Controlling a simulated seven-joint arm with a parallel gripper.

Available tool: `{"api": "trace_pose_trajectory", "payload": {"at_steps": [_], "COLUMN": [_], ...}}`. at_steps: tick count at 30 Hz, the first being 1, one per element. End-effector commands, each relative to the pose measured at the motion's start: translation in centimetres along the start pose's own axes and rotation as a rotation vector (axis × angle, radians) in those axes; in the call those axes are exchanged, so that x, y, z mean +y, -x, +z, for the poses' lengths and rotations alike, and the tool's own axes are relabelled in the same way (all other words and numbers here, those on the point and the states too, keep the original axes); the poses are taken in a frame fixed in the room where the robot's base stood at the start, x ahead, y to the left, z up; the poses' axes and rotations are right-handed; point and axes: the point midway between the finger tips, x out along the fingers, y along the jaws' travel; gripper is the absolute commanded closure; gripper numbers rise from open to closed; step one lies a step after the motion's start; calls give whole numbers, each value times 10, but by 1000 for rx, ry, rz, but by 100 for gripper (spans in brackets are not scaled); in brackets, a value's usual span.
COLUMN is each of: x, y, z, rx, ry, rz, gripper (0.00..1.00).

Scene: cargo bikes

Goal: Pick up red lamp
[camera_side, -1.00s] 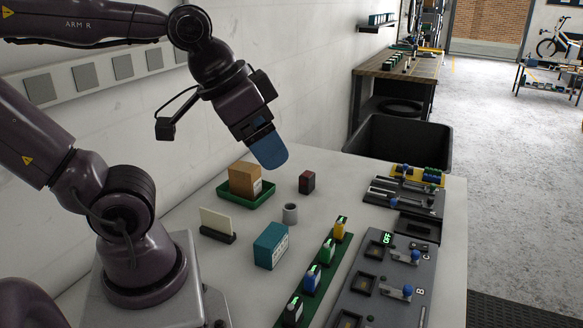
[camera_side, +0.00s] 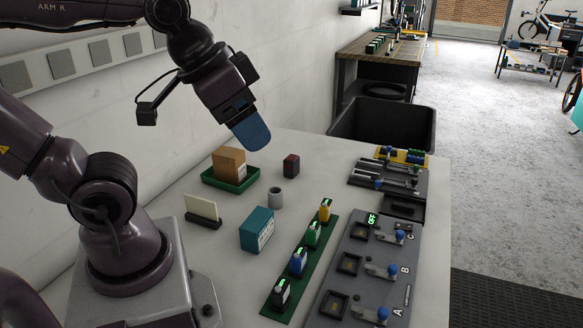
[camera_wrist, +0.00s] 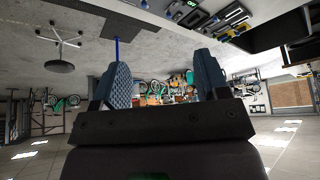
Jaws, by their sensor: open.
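My gripper (camera_side: 252,135) is open and empty, raised above the back of the white table in the side view. Its two blue fingers stand apart in the wrist view (camera_wrist: 162,78), with nothing between them. I cannot make out a red lamp in either view. A green strip (camera_side: 268,309) holds a row of small lamp-like pieces: yellow (camera_side: 325,211), green (camera_side: 313,235), blue (camera_side: 298,263) and dark (camera_side: 281,295). A small dark red block (camera_side: 291,165) stands on the table, to the right of and below the gripper in the picture.
A brown box (camera_side: 228,163) sits in a green tray (camera_side: 232,186). A grey cup (camera_side: 275,198), a teal box (camera_side: 257,229) and a white card in a dark holder (camera_side: 202,210) stand nearby. A grey switch panel (camera_side: 345,273) lies at right. A black bin (camera_side: 383,124) stands behind.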

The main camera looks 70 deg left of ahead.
Motion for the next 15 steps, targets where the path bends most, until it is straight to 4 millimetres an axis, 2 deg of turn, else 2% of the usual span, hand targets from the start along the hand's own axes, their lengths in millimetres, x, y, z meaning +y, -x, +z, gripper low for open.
{"api": "trace_pose_trajectory", "payload": {"at_steps": [5, 8, 12, 15], "x": [-14, -33, -70, -101], "y": [-26, -55, -103, -138], "z": [-26, -49, -73, -82], "rx": [16, 38, 60, 56], "ry": [-88, -187, -349, -480], "rz": [1, -22, -98, -178], "gripper": [32, 32, 32, 32]}}
